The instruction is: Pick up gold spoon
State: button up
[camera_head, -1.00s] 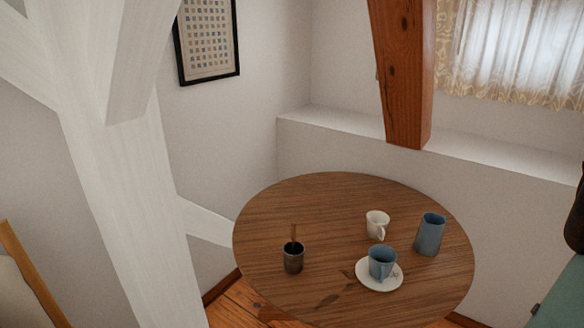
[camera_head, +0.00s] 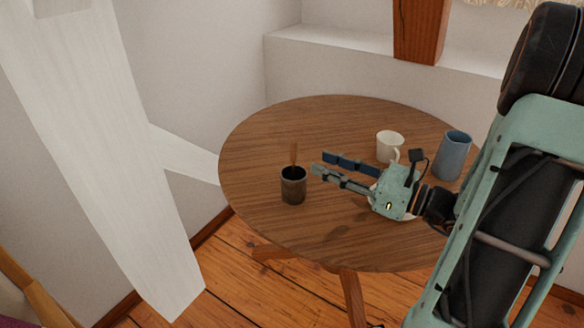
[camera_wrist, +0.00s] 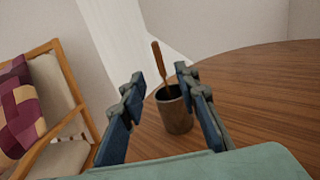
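The gold spoon (camera_head: 294,155) stands in a dark cup (camera_head: 293,191) on the left part of the round wooden table (camera_head: 335,115). Its brown-gold handle sticks up above the rim, and its lower end is hidden inside the cup. My gripper (camera_head: 318,162) is just right of the cup, with its fingers apart and pointing left toward it. In the wrist view the spoon handle (camera_wrist: 160,62) and cup (camera_wrist: 174,110) show ahead, between and beyond the open fingertips (camera_wrist: 160,80). Nothing is between the fingers.
A white mug (camera_head: 389,146) and a blue-grey pitcher (camera_head: 452,156) stand behind my gripper on the right. My gripper covers the blue cup and most of its saucer. A white slanting timber (camera_head: 100,150) rises left of the table. A cushioned chair (camera_wrist: 50,100) shows in the wrist view.

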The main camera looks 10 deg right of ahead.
aim_at(296, 157)
jog(key=x, duration=0.3)
jog(key=shift+w+a+f, duration=0.1)
jog(key=shift+w+a, duration=0.05)
jog(key=shift+a, duration=0.15)
jog(key=b+x, duration=0.1)
jog(key=x, duration=0.1)
jog(key=f+b+x, duration=0.1)
jog(key=x, duration=0.1)
jog(key=shift+w+a, duration=0.3)
jog(key=shift+w, duration=0.05)
jog(key=shift+w+a+r, duration=0.1)
jog(key=shift+w+a, duration=0.1)
jog(key=shift+w, duration=0.05)
jog(key=shift+c, duration=0.3)
grip_shut()
